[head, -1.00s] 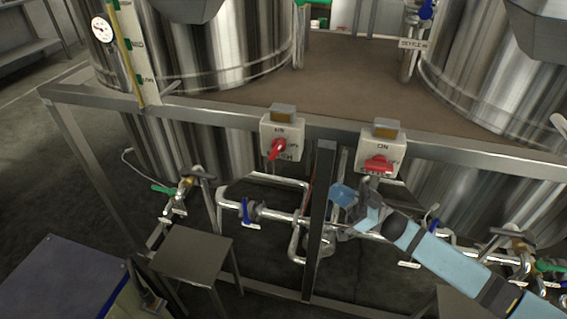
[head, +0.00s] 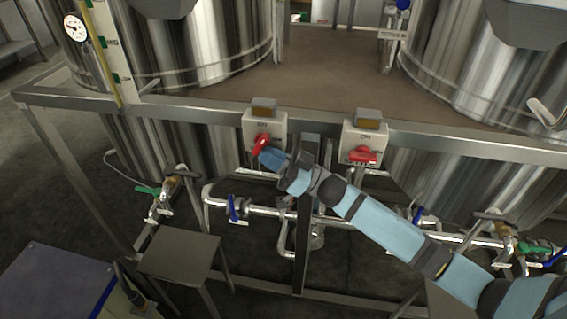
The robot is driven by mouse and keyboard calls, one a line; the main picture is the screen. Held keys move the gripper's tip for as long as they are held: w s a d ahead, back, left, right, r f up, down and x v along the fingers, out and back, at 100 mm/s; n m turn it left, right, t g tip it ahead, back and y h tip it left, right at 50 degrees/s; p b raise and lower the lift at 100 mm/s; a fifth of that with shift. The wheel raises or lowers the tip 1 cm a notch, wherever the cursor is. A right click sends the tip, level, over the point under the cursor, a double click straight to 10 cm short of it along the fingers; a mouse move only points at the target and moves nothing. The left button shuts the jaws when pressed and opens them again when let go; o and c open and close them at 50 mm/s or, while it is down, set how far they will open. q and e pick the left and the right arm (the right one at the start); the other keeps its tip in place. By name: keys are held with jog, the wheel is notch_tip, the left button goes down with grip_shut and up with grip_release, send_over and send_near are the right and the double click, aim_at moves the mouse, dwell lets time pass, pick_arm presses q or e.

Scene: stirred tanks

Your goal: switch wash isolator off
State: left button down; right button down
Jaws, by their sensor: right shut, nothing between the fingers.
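Two pale isolator boxes are mounted on the frame's front rail. The left box (head: 277,126) has a red handle (head: 260,144) that sits tilted, its upper end leaning right. The right box (head: 376,139) has a red handle (head: 362,155) lying about level, with ON above it. The other lettering is too small to read now, so I cannot tell for sure which is the wash isolator. My right gripper (head: 268,158) is shut and empty, its blue tip just below and right of the left handle; I cannot tell if they touch. My left gripper is out of view.
Large steel tanks (head: 195,45) stand behind the rail (head: 190,110). Pipes with blue-handled valves (head: 234,208) and a green-handled valve (head: 148,190) run below. A small metal stool (head: 180,255) stands at the lower left. A post (head: 302,250) stands below my right forearm.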

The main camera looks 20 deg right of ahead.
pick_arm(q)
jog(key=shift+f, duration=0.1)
pick_arm(e)
jog(key=shift+a, duration=0.1)
dwell(0.3)
pick_arm(q)
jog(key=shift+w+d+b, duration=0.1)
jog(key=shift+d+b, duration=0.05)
jog(key=shift+b, duration=0.6)
pick_arm(e)
jog(key=shift+w+f+t+y, duration=0.1)
jog(key=shift+t+y, duration=0.2)
jog(key=shift+y, duration=0.1)
